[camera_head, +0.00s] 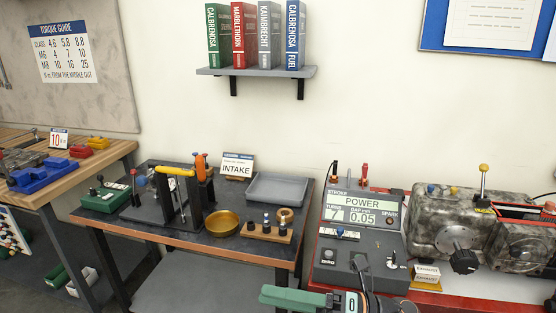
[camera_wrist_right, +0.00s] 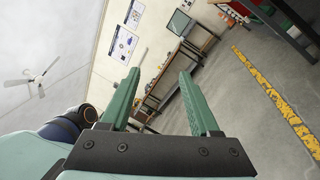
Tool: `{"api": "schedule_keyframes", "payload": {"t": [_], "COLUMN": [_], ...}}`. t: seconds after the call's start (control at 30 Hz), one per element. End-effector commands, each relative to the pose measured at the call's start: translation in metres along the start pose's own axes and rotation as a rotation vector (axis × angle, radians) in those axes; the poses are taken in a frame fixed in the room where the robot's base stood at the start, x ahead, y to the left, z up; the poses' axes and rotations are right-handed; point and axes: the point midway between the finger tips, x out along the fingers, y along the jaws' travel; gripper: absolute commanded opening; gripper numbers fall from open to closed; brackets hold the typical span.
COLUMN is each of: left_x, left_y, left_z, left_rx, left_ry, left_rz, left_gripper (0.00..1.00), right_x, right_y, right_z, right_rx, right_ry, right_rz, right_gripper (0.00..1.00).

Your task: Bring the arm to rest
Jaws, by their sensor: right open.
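My right gripper (camera_head: 285,298) shows at the bottom edge of the head view, with its green fingers pointing left, in front of the workbench and partly cut off by the frame. In the right wrist view its two green fingers (camera_wrist_right: 160,76) stand apart with nothing between them. Beyond them are distant benches, a wall with posters and the grey floor. My left gripper is in neither view.
A dark bench holds a grey tray (camera_head: 277,187), a brass bowl (camera_head: 222,223) and an intake sign (camera_head: 238,166). The red-edged bench at right carries a control box (camera_head: 347,254) and a mottled engine (camera_head: 445,226). Open floor with a yellow line (camera_wrist_right: 275,97) shows in the wrist view.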

Motion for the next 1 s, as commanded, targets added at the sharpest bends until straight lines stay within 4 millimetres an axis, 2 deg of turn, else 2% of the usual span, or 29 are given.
{"api": "schedule_keyframes", "payload": {"t": [0.13, 0.23, 0.37, 0.47, 0.53, 0.6, 0.73, 0.83, 0.9, 1.0], "left_x": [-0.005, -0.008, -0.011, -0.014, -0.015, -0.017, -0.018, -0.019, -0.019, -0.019], "left_y": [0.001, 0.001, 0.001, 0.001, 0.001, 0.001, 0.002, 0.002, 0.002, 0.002], "left_z": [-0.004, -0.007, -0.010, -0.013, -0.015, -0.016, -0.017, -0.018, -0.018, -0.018], "left_rx": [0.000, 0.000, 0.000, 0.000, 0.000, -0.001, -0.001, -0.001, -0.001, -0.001], "left_ry": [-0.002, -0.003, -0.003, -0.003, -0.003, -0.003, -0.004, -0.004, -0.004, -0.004], "left_rz": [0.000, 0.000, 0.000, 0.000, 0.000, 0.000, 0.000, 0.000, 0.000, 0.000], "left_gripper": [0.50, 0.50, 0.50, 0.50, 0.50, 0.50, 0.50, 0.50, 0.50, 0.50], "right_x": [-0.019, -0.047, -0.097, -0.139, -0.167, -0.190, -0.217, -0.228, -0.232, -0.234], "right_y": [-0.016, -0.042, -0.090, -0.130, -0.154, -0.171, -0.187, -0.191, -0.192, -0.192], "right_z": [0.017, 0.021, 0.002, -0.036, -0.073, -0.112, -0.175, -0.206, -0.218, -0.225], "right_rx": [0.370, 0.627, 0.975, 1.248, 1.433, 1.589, 1.805, 1.903, 1.940, 1.958], "right_ry": [-0.363, -0.608, -0.926, -1.171, -1.338, -1.480, -1.678, -1.768, -1.801, -1.818], "right_rz": [0.086, 0.116, 0.130, 0.123, 0.110, 0.095, 0.065, 0.049, 0.042, 0.038], "right_gripper": [0.62, 0.62, 0.62, 0.62, 0.62, 0.62, 0.62, 0.62, 0.62, 0.62]}}
